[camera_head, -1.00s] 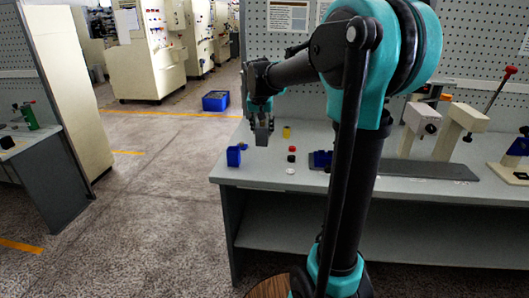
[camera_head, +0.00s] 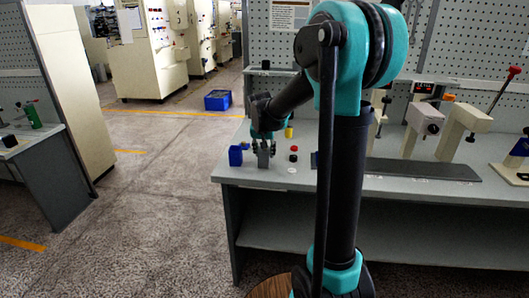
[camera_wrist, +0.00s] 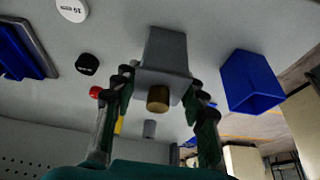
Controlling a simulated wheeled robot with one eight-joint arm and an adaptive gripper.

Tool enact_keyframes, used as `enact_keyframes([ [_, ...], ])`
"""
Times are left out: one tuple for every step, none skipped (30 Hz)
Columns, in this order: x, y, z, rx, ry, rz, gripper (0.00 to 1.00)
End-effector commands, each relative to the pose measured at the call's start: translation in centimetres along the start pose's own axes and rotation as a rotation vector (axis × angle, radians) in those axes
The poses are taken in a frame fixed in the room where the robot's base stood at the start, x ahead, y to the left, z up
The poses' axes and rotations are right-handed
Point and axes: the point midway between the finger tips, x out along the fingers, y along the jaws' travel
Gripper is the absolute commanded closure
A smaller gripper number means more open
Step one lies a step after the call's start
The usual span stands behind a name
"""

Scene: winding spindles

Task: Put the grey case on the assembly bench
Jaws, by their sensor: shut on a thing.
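My gripper (camera_head: 264,148) is shut on the grey case (camera_head: 264,160), low over the left end of the assembly bench (camera_head: 330,176). In the wrist view my gripper (camera_wrist: 160,100) has a finger on each side of the grey case (camera_wrist: 166,50), which looks like a tapered grey box. A brown, round-ended cylinder (camera_wrist: 158,98) shows at the near end of the case. The case looks roughly upright in the head view. I cannot tell whether its bottom touches the bench.
A blue bin (camera_head: 236,156) stands close left of the case. A red cap (camera_head: 294,148), a black cap (camera_head: 293,157), a white disc (camera_head: 291,170) and a yellow piece (camera_head: 289,132) are to its right or behind. Cream bench presses (camera_head: 424,118) stand farther right.

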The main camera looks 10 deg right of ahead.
Motion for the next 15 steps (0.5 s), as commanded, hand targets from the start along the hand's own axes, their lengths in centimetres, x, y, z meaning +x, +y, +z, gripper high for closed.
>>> enact_keyframes([
  [0.03, 0.0, 0.01, 0.0, 0.0, 0.0, 0.86],
  [0.09, 0.0, 0.03, 0.0, 0.0, 0.0, 0.86],
  [0.19, 0.0, 0.07, 0.0, 0.0, 0.0, 0.86],
  [0.26, 0.0, 0.1, 0.0, 0.0, 0.0, 0.86],
  [0.22, 0.0, 0.09, 0.0, 0.0, 0.0, 0.54],
  [0.21, 0.0, 0.09, 0.0, 0.0, 0.0, 0.49],
  [0.21, 0.0, 0.09, 0.0, 0.0, 0.0, 0.45],
  [0.21, 0.0, 0.09, 0.0, 0.0, 0.0, 0.42],
  [0.21, 0.0, 0.09, 0.0, 0.0, 0.0, 0.37],
  [0.21, 0.0, 0.09, 0.0, 0.0, 0.0, 0.37],
  [0.21, 0.0, 0.09, 0.0, 0.0, 0.0, 0.37],
  [0.21, 0.0, 0.09, 0.0, 0.0, 0.0, 0.37],
  [0.21, 0.0, 0.09, 0.0, 0.0, 0.0, 0.37],
  [0.2, 0.0, 0.09, 0.0, 0.0, 0.0, 0.37],
  [0.2, 0.0, 0.09, 0.0, 0.0, 0.0, 0.37],
])
